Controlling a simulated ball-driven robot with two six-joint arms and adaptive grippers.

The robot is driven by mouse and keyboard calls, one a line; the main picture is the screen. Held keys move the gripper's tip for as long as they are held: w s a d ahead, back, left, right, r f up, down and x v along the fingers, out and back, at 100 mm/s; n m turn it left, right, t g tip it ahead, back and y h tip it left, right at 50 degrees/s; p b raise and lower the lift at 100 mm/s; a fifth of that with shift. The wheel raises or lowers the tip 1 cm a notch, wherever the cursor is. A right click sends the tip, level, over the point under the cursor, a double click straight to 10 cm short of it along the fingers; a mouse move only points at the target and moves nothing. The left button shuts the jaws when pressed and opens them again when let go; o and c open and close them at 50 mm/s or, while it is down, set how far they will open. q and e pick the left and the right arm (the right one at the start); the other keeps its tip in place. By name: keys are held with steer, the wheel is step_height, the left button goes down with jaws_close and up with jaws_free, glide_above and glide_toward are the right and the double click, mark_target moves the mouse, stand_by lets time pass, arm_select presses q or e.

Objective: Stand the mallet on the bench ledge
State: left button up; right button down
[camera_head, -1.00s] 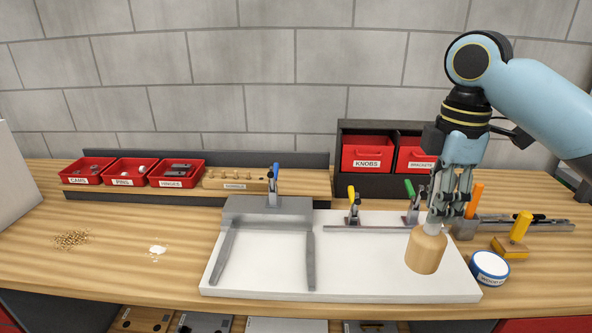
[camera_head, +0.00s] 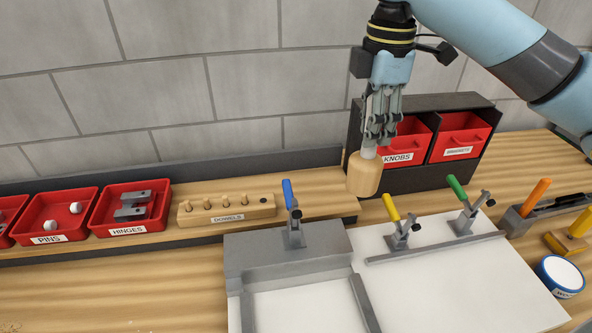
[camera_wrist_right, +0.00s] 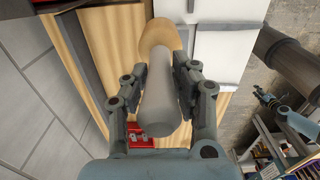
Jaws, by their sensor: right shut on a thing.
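My right gripper (camera_head: 377,140) is shut on the grey handle of the mallet and holds it head down. The mallet's round pale wooden head (camera_head: 362,174) hangs below the fingers, roughly upright. In the right wrist view the handle (camera_wrist_right: 158,95) runs between the two fingers (camera_wrist_right: 157,85), with the head beyond. The bench ledge (camera_head: 320,200) is the raised wooden shelf along the back. The mallet head shows by the ledge's right end; I cannot tell its exact height above it.
A dowel block (camera_head: 226,210) and red bins of hinges (camera_head: 130,208) and pins (camera_head: 58,217) stand on the ledge. A dark rack with red knobs bin (camera_head: 405,150) is close behind the mallet. Upright clamps (camera_head: 293,220) stand in front. The ledge right of the dowels is clear.

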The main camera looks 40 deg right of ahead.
steer(key=shift+w+f, duration=0.25)
steer(key=shift+w, duration=0.3)
steer(key=shift+w+f, duration=0.25)
steer(key=shift+w, duration=0.25)
arm_select(q)
steer(key=s, duration=0.2)
steer(key=s+p, duration=0.1)
steer(key=shift+s+a+r, duration=0.1)
steer(key=shift+s+r, duration=0.25)
arm_select(e)
steer(key=w+f, duration=0.9)
steer(key=shift+w+d+f, duration=0.15)
steer(key=shift+w+f, duration=0.1)
steer(key=shift+f, duration=0.15)
arm_select(q)
steer(key=shift+w, duration=0.25)
arm_select(e)
steer(key=c, duration=1)
jaws_free()
steer(key=shift+f, duration=0.15)
steer(key=shift+c, duration=0.2)
